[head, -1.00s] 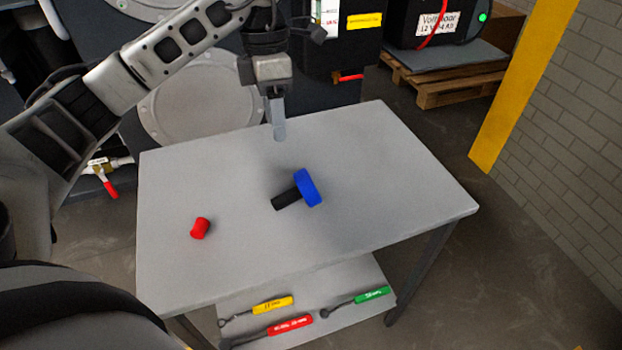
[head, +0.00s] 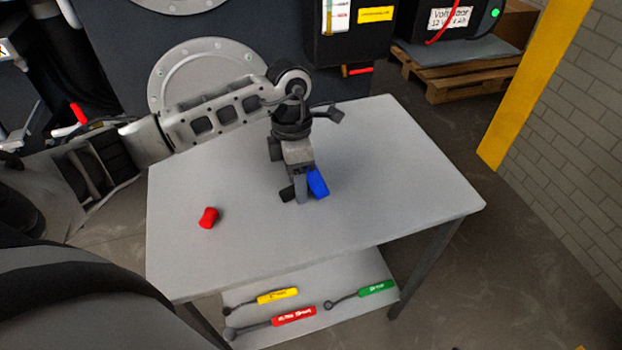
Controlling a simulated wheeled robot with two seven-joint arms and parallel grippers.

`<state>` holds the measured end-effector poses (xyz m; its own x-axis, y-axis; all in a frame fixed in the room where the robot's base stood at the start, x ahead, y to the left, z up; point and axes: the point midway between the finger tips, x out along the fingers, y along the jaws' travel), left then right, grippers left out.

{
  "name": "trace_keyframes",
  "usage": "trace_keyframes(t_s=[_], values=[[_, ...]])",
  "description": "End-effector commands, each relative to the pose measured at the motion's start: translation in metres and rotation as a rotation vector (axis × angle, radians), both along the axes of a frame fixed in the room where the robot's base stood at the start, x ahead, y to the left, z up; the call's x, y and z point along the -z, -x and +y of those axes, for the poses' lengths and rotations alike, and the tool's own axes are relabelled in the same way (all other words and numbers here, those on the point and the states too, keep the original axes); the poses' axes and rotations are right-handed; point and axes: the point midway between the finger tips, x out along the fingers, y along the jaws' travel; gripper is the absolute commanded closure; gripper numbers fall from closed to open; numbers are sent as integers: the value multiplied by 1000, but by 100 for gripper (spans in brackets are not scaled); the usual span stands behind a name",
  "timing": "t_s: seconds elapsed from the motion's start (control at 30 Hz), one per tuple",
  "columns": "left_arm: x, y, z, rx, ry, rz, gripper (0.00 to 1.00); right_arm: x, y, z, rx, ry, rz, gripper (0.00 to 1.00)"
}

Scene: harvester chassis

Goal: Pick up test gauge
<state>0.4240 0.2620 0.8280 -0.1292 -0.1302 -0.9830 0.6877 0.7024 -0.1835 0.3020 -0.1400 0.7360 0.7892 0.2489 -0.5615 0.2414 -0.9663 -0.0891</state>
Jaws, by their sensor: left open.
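The gripper hides most of the stem. The jaws are open; whether a finger touches the gauge cannot be told. My right gripper is not in view.
A small red cylinder (head: 208,217) lies on the table to the left. Tools with yellow (head: 278,296), red (head: 294,316) and green (head: 376,288) handles lie on the lower shelf. The table's right side is clear. A yellow post (head: 533,85) stands at the right.

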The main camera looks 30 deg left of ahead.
Motion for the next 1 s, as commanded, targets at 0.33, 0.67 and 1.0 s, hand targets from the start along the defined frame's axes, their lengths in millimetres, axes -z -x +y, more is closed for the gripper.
trace_keyframes(t_s=[0.33, 0.67, 1.0], values=[[5, 1, -1, 1, 1, -1, 64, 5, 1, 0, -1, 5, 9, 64], [4, 0, -1, 1, 1, -2, 100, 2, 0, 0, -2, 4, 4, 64], [-13, -1, 0, 1, 1, -7, 100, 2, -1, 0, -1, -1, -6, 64]])
